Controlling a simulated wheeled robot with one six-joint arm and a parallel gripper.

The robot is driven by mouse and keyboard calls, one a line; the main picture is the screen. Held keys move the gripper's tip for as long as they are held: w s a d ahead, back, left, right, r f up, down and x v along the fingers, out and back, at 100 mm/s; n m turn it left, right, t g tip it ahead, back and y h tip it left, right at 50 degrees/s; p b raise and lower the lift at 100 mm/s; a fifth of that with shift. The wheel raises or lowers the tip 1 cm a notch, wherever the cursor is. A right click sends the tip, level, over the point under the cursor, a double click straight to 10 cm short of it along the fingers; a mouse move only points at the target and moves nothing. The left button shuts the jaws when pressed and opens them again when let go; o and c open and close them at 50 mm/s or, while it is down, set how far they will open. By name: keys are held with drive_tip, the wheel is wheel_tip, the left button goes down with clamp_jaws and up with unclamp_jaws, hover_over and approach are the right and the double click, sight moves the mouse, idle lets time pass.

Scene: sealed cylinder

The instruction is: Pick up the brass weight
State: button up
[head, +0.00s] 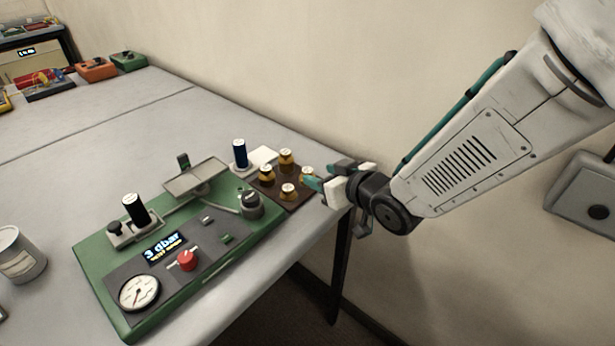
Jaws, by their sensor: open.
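Several brass weights with pale tops stand on a dark brown block at the right end of the table: a left one (265,174), a back one (286,158), a front one (288,191) and a right one (307,173). I cannot tell which one the task means. The brown block (268,190) sits beside a green instrument. My gripper (325,177) is open, with teal fingertips, close to the right weight and partly in front of it. I cannot tell whether it touches that weight. The jaws show nothing held.
The green instrument (122,318) has a gauge, a red knob (188,260), a flat platform (196,177) and a dark cylinder (135,209). A navy cylinder (240,154) stands behind it. A grey can (20,255) stands at left.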

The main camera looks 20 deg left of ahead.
sight(309, 171)
drive_tip(key=x, duration=0.7)
drive_tip(key=shift+d+f, duration=0.1)
drive_tip(key=shift+f, duration=0.05)
clamp_jaws()
